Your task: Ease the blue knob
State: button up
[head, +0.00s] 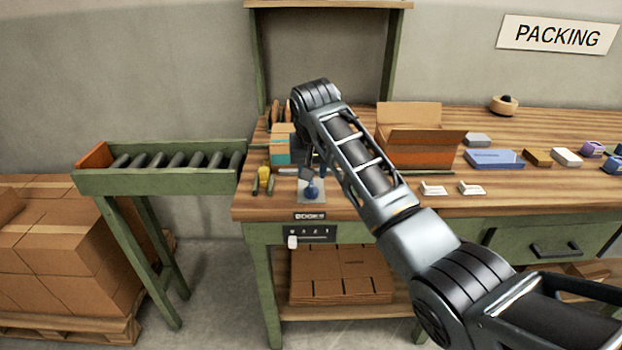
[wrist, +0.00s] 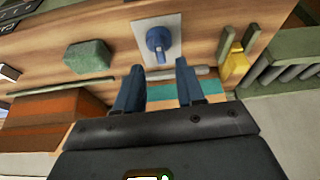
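The blue knob (head: 312,190) stands on a pale square plate (head: 318,199) on the workbench near its front left. In the wrist view the knob (wrist: 158,42) sits on the plate (wrist: 174,30), just beyond my fingertips. My gripper (wrist: 159,68) is open and empty, with its two dark blue fingers apart on either side of the line to the knob. They do not appear to touch it. In the head view my gripper (head: 315,172) is close behind the knob, partly hidden by my arm.
A yellow-handled tool (head: 264,173) lies left of the plate. An open carton (head: 415,140) stands to the right, with small white cards (head: 433,188) in front. A roller conveyor (head: 170,165) adjoins the bench at left. A green block (wrist: 88,57) is near the plate in the wrist view.

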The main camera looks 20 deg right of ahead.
aim_at(312, 184)
jog(key=shift+x, duration=2.5)
jog(key=shift+c, duration=0.4)
grip_shut()
